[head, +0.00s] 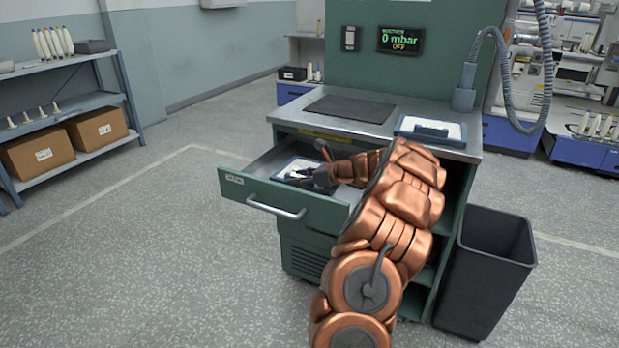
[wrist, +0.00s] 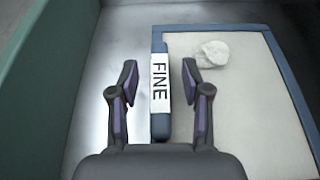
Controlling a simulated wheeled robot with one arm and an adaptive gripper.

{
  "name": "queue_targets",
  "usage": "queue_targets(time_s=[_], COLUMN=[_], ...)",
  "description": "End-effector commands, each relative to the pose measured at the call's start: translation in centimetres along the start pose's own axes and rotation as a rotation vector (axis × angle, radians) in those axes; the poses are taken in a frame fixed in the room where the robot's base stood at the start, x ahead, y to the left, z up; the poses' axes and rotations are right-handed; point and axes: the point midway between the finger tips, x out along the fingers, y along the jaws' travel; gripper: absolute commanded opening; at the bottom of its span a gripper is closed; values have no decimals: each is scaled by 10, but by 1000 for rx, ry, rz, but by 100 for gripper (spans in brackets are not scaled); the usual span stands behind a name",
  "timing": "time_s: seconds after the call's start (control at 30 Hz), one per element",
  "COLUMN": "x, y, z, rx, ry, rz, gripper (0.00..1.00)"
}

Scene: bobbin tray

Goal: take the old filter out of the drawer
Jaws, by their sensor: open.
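A drawer (head: 240,184) in the green cabinet is pulled open. A flat filter (head: 296,167) with a blue frame and pale face lies inside it; it fills much of the wrist view (wrist: 245,110). A whitish clump (wrist: 211,55) lies on its face. A blue grip bar with a white label reading FINE (wrist: 160,80) runs along its left side in the wrist view. My gripper (wrist: 160,70) reaches into the drawer, open, with one finger on each side of the bar. A gap shows between each finger and the bar. My arm hides part of the drawer.
Another blue-framed filter (head: 408,125) lies on the metal worktop (head: 290,115), right of a dark mat (head: 350,108). A black bin (head: 492,270) stands right of the cabinet. A display (head: 400,40) reads 0 mbar, OFF. Floor left of the drawer is clear.

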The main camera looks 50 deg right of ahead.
Motion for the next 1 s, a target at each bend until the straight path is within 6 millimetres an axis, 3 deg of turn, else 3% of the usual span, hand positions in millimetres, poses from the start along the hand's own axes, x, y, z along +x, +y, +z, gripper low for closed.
queue_targets(time_s=[0.07, 0.5, 1.0], x=[0, 0, -2], y=[0, 0, 0], z=[0, 0, 2], rx=[0, 1, 0], ry=[0, 0, 0], rz=[0, 0, 0], gripper=[44, 0, 0])
